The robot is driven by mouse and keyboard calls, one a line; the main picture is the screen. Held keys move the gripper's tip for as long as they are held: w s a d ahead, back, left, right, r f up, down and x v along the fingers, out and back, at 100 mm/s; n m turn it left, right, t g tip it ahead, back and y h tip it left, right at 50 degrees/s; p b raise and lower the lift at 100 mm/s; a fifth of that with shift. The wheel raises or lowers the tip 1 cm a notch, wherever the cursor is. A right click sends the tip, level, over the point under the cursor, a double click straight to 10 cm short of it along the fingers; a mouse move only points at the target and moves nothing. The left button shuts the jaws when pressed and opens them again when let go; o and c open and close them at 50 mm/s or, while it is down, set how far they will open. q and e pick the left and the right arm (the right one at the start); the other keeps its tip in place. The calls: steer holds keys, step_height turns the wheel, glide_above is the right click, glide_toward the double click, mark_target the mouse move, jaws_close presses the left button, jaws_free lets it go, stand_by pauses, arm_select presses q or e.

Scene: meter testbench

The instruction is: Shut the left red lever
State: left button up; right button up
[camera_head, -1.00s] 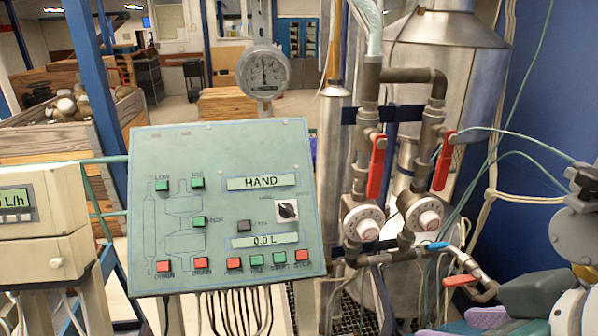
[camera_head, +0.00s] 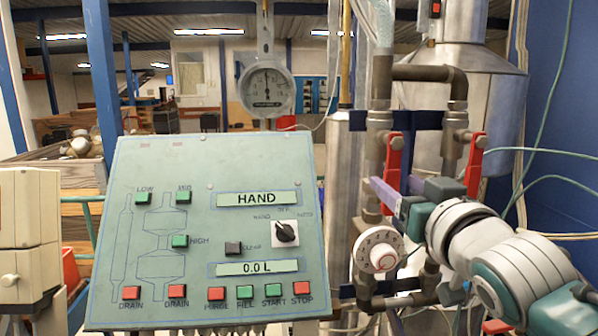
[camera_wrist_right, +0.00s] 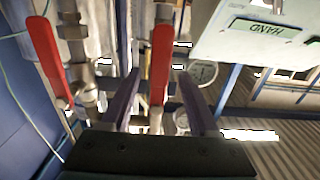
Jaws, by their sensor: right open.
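The left red lever (camera_head: 393,157) hangs straight down along the left vertical pipe. The right red lever (camera_head: 476,157) hangs the same way on the right pipe. My right gripper (camera_head: 388,196) is in front of the lower part of the left lever, with its purple fingers apart. In the right wrist view, the left lever (camera_wrist_right: 160,62) shows between the two open fingers of my right gripper (camera_wrist_right: 160,92). Whether either finger touches it I cannot tell. The right lever (camera_wrist_right: 46,48) is outside the fingers at the left. My left gripper is out of view.
A green control panel (camera_head: 205,225) with buttons and a HAND display stands left of the pipes. A round gauge (camera_head: 267,91) is above it. A white dial (camera_head: 379,250) is below the left lever. Thin hoses run at the right.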

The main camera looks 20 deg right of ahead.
mark_target(393, 182)
steer(key=shift+x, duration=1.55)
jaws_close()
